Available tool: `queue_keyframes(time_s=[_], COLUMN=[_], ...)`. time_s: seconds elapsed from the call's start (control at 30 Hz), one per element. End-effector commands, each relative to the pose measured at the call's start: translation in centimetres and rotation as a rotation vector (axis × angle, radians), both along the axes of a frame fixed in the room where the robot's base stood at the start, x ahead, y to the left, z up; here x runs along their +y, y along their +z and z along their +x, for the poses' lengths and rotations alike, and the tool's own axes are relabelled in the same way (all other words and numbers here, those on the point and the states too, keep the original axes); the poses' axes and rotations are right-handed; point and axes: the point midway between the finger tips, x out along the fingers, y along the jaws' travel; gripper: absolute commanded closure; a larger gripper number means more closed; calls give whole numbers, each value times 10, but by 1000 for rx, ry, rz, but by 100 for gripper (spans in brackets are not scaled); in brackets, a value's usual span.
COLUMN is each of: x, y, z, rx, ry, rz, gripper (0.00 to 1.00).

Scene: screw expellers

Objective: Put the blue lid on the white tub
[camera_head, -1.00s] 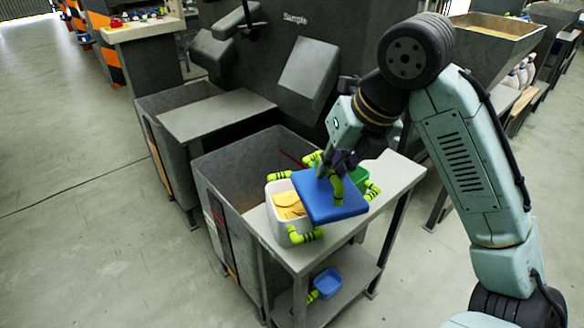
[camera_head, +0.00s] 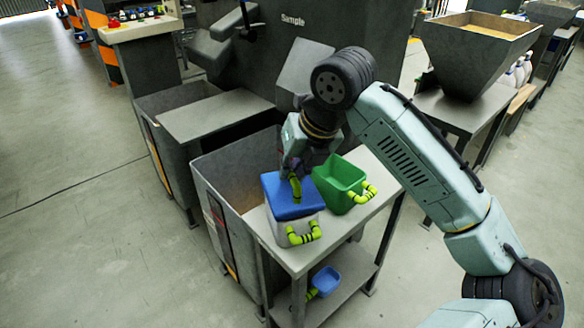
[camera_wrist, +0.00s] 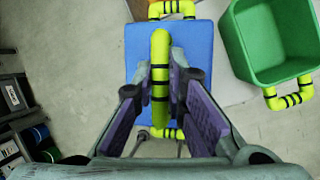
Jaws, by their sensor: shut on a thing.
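The blue lid (camera_head: 279,203) has a yellow-green handle (camera_wrist: 160,50) with black bands. It lies over the mouth of the white tub (camera_head: 284,228), lined up with it; I cannot tell if it rests fully on the rim. The tub stands upright on the grey table, and its contents are hidden by the lid. In the wrist view, the tub's yellow-green side handles (camera_wrist: 172,9) show beyond both ends of the lid (camera_wrist: 198,55). My gripper (camera_head: 295,176) is above the lid, its purple-padded fingers shut on the lid's handle.
A green tub (camera_head: 337,186) with yellow-green handles stands close to the right of the white tub. A small blue container (camera_head: 327,281) sits on the lower shelf. A grey bin (camera_head: 215,190) stands to the left. The table's front right part (camera_head: 345,228) is clear.

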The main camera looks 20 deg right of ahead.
Motion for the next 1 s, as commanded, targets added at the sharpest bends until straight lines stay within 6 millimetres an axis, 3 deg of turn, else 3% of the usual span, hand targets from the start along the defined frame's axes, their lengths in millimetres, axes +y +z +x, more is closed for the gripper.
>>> queue_keyframes(time_s=[0.43,0.47,0.73,1.0], x=[0,0,0,0], y=[-12,-11,-11,-10], z=[0,0,0,0], rx=[0,0,0,0], ry=[0,-1,-1,-1], rz=[1,0,0,0], gripper=[100,86,68,68])
